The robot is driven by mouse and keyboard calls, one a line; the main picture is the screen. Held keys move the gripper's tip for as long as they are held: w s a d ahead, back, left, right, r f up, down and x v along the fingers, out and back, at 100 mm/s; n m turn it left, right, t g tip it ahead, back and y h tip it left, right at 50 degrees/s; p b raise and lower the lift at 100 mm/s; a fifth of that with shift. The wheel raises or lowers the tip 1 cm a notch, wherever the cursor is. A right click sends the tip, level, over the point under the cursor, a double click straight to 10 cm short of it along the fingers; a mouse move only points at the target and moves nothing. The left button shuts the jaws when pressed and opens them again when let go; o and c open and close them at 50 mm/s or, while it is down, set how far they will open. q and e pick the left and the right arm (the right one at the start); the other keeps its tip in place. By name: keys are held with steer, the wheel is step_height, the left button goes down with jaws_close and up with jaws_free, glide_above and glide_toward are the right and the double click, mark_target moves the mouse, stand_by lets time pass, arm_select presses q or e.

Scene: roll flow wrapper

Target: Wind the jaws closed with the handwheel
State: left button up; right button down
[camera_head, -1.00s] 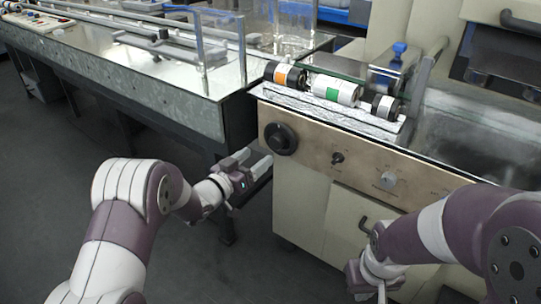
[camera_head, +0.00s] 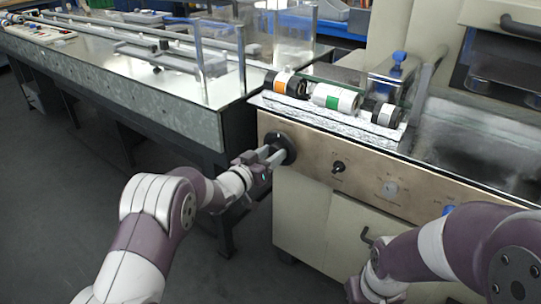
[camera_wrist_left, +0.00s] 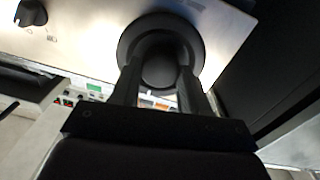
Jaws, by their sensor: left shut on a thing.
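The black handwheel (camera_head: 281,148) sits on the tan front panel of the machine in the head view. My left gripper (camera_head: 277,153) reaches it from the left and is shut on it. In the left wrist view the two dark fingers (camera_wrist_left: 160,70) lie on either side of the handwheel's round hub, with its wider rim (camera_wrist_left: 126,38) behind them. My right gripper (camera_head: 372,292) is low at the bottom of the head view, mostly hidden by its own arm, so its fingers cannot be made out. The machine's jaws cannot be clearly picked out.
Rolls with orange and green labels (camera_head: 333,97) lie on the ledge above the panel.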

arm_select(q)
steer(key=m+b, duration=0.1)
steer(key=m, duration=0.3)
steer(key=shift+f, duration=0.1)
steer(key=shift+d+f+m+t+y+b, duration=0.15)
steer(key=shift+m+t+y+b, duration=0.1)
steer(key=shift+m+b, duration=6.8)
steer(key=shift+a+f+m+t+y+b, duration=0.15)
steer(key=shift+m+y+b, duration=0.1)
steer(key=shift+m+b, duration=6.8)
steer(key=m+p, duration=0.2)
steer(key=m, duration=0.1)
steer(key=shift+d+r+p, duration=0.1)
steer(key=shift+p, duration=0.2)
